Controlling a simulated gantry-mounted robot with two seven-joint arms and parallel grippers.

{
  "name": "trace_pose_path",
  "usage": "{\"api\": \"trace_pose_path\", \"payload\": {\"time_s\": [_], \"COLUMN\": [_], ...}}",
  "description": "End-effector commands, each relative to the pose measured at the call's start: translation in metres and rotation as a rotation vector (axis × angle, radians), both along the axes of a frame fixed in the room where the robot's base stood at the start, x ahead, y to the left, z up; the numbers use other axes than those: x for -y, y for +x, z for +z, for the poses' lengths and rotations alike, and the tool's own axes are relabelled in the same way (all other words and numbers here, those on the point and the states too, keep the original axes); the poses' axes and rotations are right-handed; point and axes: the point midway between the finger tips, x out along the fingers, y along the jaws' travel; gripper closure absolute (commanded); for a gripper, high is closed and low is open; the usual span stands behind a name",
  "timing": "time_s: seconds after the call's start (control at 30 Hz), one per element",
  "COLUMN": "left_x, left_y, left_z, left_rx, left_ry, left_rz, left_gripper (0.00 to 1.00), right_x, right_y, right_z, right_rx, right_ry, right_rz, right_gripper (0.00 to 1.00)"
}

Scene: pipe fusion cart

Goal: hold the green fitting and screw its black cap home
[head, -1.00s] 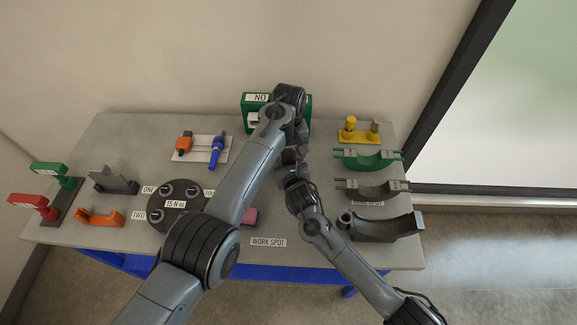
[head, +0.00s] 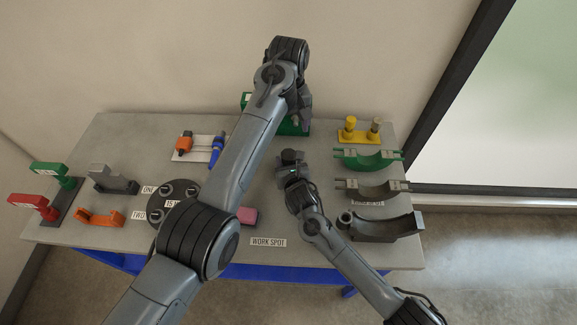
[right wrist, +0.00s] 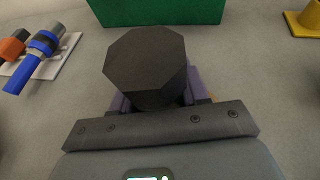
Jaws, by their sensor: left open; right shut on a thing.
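The black cap (right wrist: 146,62) shows large in the right wrist view, an eight-sided block seen from above, upright between my right fingers. In the head view it is a small dark block (head: 291,155) at the tip of my right gripper (head: 292,165). My right gripper is shut on the fitting under the cap. The fitting's green body is hidden by the cap, and I cannot tell how far the cap is screwed down. My left gripper (head: 299,116) is open and empty, apart from the cap, behind and above it, in front of the green box (head: 292,128).
A yellow stand (head: 360,136) and green, grey and black cradles stand at the right. A white plate (head: 188,155) with orange and blue tools lies left of my left arm. A round black dial plate (head: 165,200) is partly covered by that arm. The front middle holds the work spot label (head: 268,242).

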Motion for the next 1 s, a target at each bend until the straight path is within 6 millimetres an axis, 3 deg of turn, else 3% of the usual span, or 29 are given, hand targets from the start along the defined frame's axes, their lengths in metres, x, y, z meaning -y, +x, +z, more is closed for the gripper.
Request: {"api": "trace_pose_path", "payload": {"time_s": [0.13, 0.17, 0.33, 0.77, 1.0], "left_x": [0.0, 0.0, 0.0, 0.0, 0.0], "left_y": [0.0, 0.0, 0.0, 0.0, 0.0], "left_z": [0.0, 0.0, 0.0, 0.002, 0.012], "left_rx": [0.0, 0.0, 0.0, 0.0, 0.0], "left_ry": [0.0, 0.0, 0.0, 0.0, 0.0], "left_rz": [0.0, 0.0, 0.0, 0.0, 0.0], "left_gripper": [0.21, 0.21, 0.21, 0.21, 0.21], "right_x": [0.0, 0.0, 0.0, 0.001, 0.008], "right_y": [0.0, 0.0, 0.0, -0.005, -0.032], "right_z": [0.0, 0.0, 0.0, 0.003, 0.015], "right_rx": [-0.001, -0.001, 0.0, 0.0, 0.001], "right_ry": [0.0, 0.0, 0.0, -0.001, -0.002], "right_rz": [0.0, 0.0, 0.0, 0.0, 0.001], "right_gripper": [1.0, 0.51, 0.26, 0.26, 0.26]}}
